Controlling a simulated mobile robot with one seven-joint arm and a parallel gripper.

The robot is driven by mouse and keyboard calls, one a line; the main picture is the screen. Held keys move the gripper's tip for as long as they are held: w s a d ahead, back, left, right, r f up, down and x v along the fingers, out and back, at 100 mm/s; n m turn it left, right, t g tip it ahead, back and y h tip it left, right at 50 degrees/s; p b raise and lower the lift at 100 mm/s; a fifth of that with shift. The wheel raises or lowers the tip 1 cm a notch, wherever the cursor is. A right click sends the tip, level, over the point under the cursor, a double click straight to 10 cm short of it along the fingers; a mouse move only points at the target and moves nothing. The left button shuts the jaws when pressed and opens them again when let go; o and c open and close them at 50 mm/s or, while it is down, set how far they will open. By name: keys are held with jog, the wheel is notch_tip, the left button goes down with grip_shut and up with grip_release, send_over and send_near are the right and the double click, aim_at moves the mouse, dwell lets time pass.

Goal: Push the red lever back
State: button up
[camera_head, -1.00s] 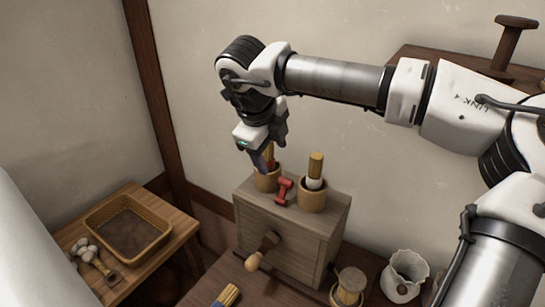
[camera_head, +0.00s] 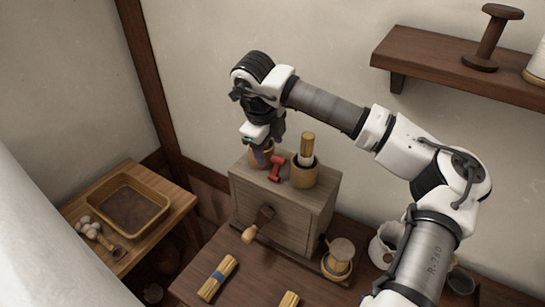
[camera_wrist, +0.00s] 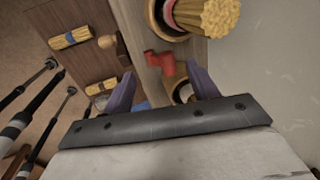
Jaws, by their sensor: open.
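The red lever (camera_head: 276,168) stands on top of a wooden box (camera_head: 290,222), between two round wooden cups. In the wrist view the red lever (camera_wrist: 160,62) lies just beyond the fingertips, roughly between them. My gripper (camera_head: 262,157) is above the box's back left, to the left of the lever, pointing down. In the wrist view my gripper (camera_wrist: 163,85) has its two purple fingers apart, with nothing held between them. I cannot tell whether a finger touches the lever or the left cup.
The right cup (camera_head: 303,180) holds a yellow bristle bundle. The left cup (camera_head: 260,152) is partly hidden by my gripper. A wooden handle (camera_head: 257,225) sticks out of the box's front. A wall shelf (camera_head: 440,62) is at the upper right. A tray (camera_head: 128,203) is at the left.

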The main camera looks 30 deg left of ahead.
aim_at(273, 161)
jog(key=p+x, duration=0.1)
jog(key=x, duration=0.5)
jog(key=shift+f+p, duration=0.3)
jog(key=shift+f, duration=0.1)
